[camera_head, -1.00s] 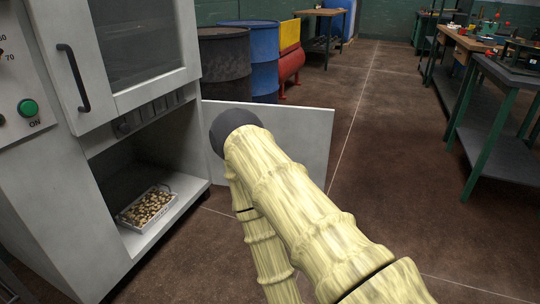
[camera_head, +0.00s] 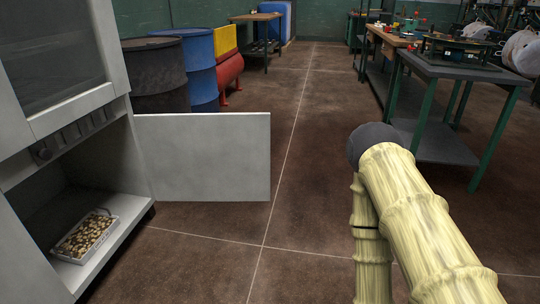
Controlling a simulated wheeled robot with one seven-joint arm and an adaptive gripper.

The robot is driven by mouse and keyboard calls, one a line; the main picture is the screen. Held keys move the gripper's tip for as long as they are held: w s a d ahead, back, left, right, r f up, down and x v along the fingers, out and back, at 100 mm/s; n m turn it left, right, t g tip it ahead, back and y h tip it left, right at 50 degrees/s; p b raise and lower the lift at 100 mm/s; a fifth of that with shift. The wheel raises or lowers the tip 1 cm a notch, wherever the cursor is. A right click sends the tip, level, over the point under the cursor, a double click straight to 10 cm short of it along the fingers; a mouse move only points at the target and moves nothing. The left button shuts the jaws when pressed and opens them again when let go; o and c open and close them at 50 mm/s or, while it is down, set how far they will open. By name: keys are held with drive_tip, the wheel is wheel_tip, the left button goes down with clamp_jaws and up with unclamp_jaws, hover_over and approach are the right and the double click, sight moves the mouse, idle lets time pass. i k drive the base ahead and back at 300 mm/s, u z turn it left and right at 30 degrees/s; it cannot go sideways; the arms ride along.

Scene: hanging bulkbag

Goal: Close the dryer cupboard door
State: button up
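The dryer cupboard door (camera_head: 205,157) is a flat light grey panel. It stands wide open, sticking out to the right from the right edge of the cupboard's lower opening. The dryer cabinet (camera_head: 108,200) is at the left, with its lower compartment open. A white tray (camera_head: 113,237) of small brownish pieces lies inside on the compartment floor. My arm, in a pale yellow ribbed cover with a dark rounded joint, is at the right, apart from the door. My gripper is not visible.
A dark drum (camera_head: 157,77), a blue drum (camera_head: 196,62) and a red tank (camera_head: 229,73) stand behind the door. A dark-topped workbench (camera_head: 455,70) with green legs is at the right. The brown floor between door and bench is clear.

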sight(222, 156)
drive_tip(key=z, duration=0.6)
drive_tip(key=i, duration=5.15)
drive_tip(key=u, duration=4.1)
drive_tip(key=i, duration=0.5)
drive_tip(key=u, duration=0.05)
